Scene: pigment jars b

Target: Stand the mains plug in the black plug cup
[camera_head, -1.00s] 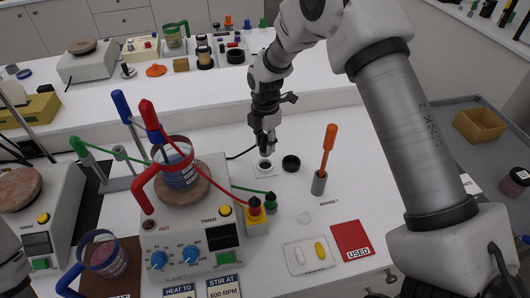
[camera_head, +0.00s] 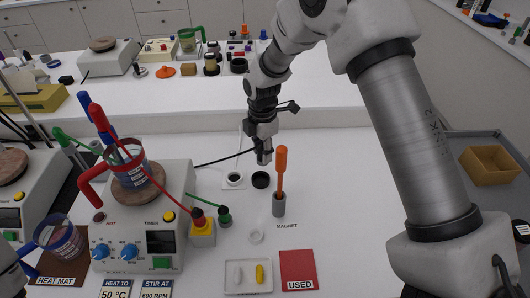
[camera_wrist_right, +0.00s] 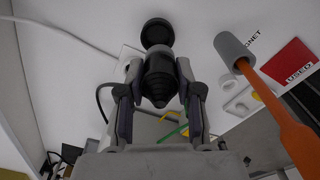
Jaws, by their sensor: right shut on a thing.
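My right gripper (camera_head: 264,158) is shut on the black mains plug, which is mostly hidden in the head view. In the right wrist view the plug (camera_wrist_right: 159,80) sits between the two fingers (camera_wrist_right: 158,88), its ribbed cord end toward the camera. The black plug cup (camera_head: 260,180) stands on the white bench, just in front of and below the gripper in the head view. In the right wrist view the cup (camera_wrist_right: 157,32) shows just beyond the plug, apart from the fingers. My left gripper is not in view.
A white socket (camera_head: 234,179) lies left of the cup. An orange-handled rod (camera_head: 281,165) stands in a grey holder (camera_head: 279,204) close on the right. A hot-plate stirrer (camera_head: 130,225) with a beaker is at left. A black cord (camera_head: 222,160) runs left from the gripper.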

